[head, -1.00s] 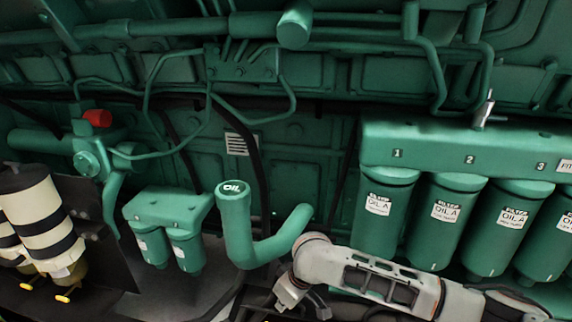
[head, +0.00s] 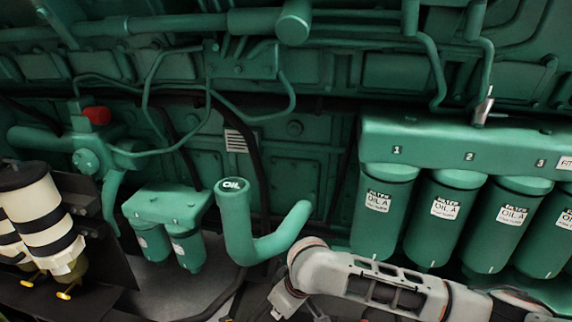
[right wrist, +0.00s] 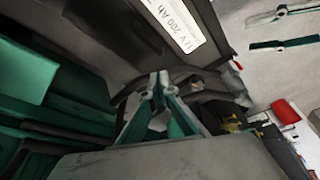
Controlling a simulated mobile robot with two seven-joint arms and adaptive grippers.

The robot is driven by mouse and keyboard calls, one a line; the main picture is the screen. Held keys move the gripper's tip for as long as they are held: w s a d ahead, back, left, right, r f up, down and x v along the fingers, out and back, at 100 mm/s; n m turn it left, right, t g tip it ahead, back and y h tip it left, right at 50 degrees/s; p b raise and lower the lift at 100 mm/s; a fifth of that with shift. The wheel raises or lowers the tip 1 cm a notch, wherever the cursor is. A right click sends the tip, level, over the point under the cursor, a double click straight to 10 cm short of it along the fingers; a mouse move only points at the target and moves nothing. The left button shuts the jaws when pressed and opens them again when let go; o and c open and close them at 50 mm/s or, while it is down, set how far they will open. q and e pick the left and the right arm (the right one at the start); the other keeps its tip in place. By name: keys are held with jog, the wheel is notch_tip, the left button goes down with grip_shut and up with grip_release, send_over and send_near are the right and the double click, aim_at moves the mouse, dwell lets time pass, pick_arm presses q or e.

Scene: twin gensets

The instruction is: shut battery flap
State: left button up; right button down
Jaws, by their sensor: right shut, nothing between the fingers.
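In the right wrist view my right gripper (right wrist: 160,84) is shut, its two fingertips together and empty. Just beyond the fingers is a dark grey panel (right wrist: 105,35) with a white label (right wrist: 178,22) reading "V 200 Ah", apparently part of the battery. I cannot tell for certain which part is the flap, how far open it is, or whether the fingertips touch it. In the head view my right arm comes in from the lower right and bends down past the bottom edge; its fingertips are out of frame there. My left gripper is not in view.
Green engine pipework fills the head view. An oil filler pipe (head: 237,225) stands left of my arm, and several oil filters (head: 382,215) hang behind it. Striped cylinders (head: 38,215) stand at left. A red object (right wrist: 284,112) lies at right in the wrist view.

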jog(key=s+r, duration=0.3)
jog(key=shift+s+a+r, duration=0.3)
jog(key=shift+a+r, duration=0.05)
dwell(1.1)
